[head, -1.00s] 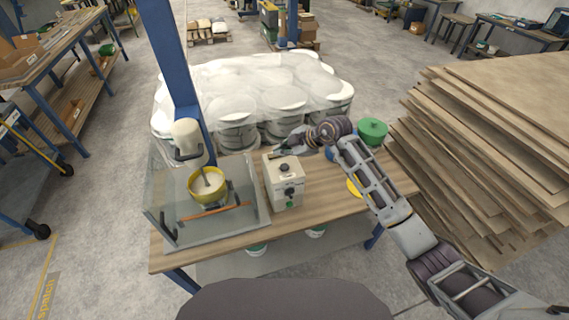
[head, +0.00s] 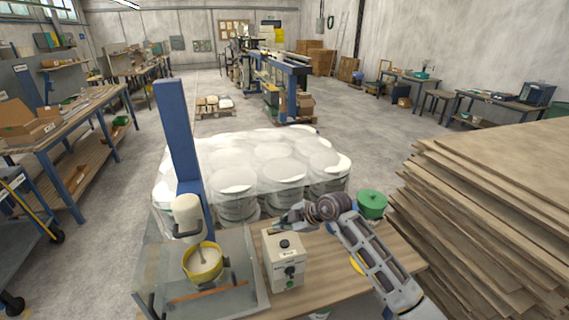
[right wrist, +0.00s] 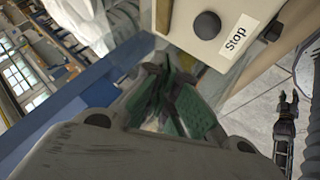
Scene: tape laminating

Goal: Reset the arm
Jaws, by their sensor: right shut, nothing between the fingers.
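My right gripper (head: 284,222) is shut and empty. It is just behind and above the white control box (head: 286,268) with the dark knobs, on the wooden table. In the right wrist view its green-padded fingers (right wrist: 172,95) are closed together, beside the box face with a dark "Stop" button (right wrist: 206,25). I cannot tell whether they touch the box. My left gripper does not show in the head view. A dark two-fingered gripper (right wrist: 288,103), apparently my left one, shows small at the right of the right wrist view; its opening is unclear.
A clear-walled enclosure holds a mixer (head: 188,215) over a yellow bowl (head: 204,264), left of the box. Wrapped white buckets (head: 262,165) stand behind the table. A green-lidded container (head: 371,204) is behind my right forearm. Stacked boards (head: 490,190) fill the right side.

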